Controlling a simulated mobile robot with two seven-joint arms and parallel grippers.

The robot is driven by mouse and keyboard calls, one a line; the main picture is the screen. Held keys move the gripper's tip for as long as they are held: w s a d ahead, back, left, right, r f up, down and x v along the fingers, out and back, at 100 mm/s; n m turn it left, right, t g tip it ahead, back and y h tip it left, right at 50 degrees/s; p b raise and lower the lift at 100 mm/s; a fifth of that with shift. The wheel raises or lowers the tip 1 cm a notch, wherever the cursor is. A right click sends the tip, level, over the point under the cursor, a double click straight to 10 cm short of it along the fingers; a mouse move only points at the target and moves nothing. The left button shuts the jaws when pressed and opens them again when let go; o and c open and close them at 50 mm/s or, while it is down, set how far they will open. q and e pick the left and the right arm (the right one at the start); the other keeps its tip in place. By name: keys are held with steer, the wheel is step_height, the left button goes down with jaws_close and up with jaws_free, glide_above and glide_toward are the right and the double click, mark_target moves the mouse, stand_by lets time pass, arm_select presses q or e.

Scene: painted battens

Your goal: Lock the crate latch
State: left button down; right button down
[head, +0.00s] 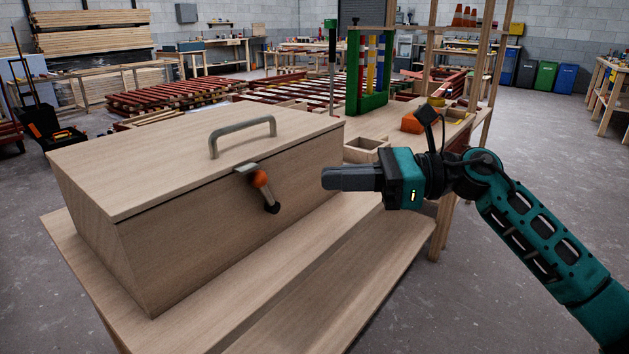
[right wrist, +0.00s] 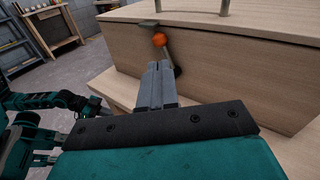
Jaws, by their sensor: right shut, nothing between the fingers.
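The wooden crate (head: 215,245) stands on a wooden bench at the left, its lid (head: 150,160) down with a grey bar handle (head: 243,135) on top. The latch (head: 262,184) is on the crate's front face: a metal plate at the lid edge, an orange ball and a dark lower end that hangs down to the right. My right gripper (head: 325,179) is shut and empty, to the right of the latch and apart from it in the head view. In the right wrist view its fingers (right wrist: 154,68) point at the latch and overlap its lower part; the orange ball (right wrist: 159,39) shows above them.
The bench ledge (head: 300,262) runs along the crate's front. A small open wooden box (head: 366,150), an orange object (head: 413,123) and a green rack (head: 368,100) are behind my right gripper. Open floor lies at the right.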

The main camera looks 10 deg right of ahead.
arm_select(q)
steer(key=shift+w+a+r, duration=0.15)
steer(key=shift+w+a, duration=0.05)
steer(key=shift+a, duration=0.1)
arm_select(e)
steer(key=v, duration=0.6)
steer(key=shift+d, duration=0.1)
